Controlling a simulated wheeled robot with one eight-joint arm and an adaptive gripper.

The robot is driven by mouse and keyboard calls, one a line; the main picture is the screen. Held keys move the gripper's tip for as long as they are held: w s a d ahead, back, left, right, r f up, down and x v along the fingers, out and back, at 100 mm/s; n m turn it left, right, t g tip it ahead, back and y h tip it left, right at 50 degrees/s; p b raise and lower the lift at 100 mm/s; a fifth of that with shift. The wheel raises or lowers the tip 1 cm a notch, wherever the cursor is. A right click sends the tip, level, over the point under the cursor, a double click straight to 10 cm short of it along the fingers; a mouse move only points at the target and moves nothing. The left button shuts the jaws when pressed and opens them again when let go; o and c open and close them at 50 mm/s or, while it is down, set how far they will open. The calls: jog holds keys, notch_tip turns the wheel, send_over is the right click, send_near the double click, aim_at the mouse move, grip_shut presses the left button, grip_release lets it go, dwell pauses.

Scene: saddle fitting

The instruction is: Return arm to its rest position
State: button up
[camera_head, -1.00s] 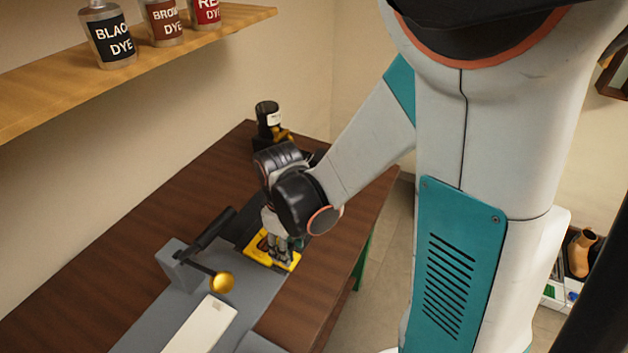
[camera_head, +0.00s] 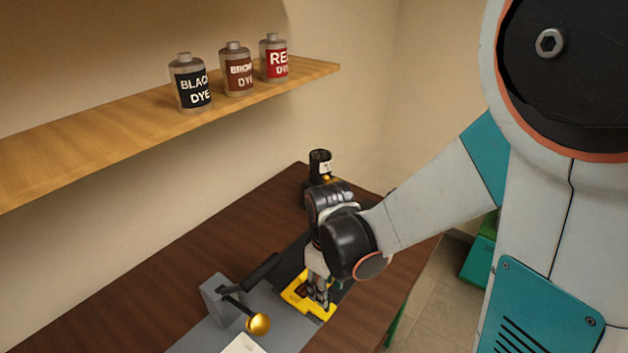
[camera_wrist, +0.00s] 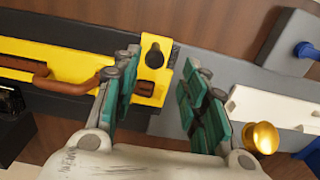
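My gripper (camera_wrist: 158,108) points down over the workbench. In the wrist view its two teal-padded fingers stand apart with nothing between them, and the grey base shows in the gap. It also shows in the head view (camera_head: 318,292), low beside a yellow piece (camera_head: 298,290) on the bench. In the wrist view the yellow piece (camera_wrist: 70,67) is long, with a brown handle and a dark round hole near its end. The end by the hole lies close to the left finger; I cannot tell whether they touch. My arm reaches in from the right.
A grey fixture with a black lever and brass knob (camera_head: 257,324) stands left of my gripper. A white block (camera_wrist: 270,106) lies beside it. A dark cup-topped device (camera_head: 320,165) stands behind. Dye bottles (camera_head: 238,70) stand on a wooden shelf (camera_head: 110,140). Brown bench (camera_head: 180,262) is bare toward the wall.

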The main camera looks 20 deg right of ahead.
jog(key=shift+d+r, duration=0.1)
jog(key=shift+r, duration=0.45)
jog(key=s+d+r+m+t+b, duration=0.1)
jog(key=s+r+m+t, duration=0.2)
jog(key=r, duration=0.3)
jog(key=s+d+r+m+t+b, duration=0.1)
jog(key=s+r+m+t+b, duration=0.1)
jog(key=r, duration=0.5)
jog(key=shift+s+m+t, duration=0.85)
jog(key=shift+m+t, duration=0.05)
jog(key=shift+t, duration=0.2)
dwell(1.4)
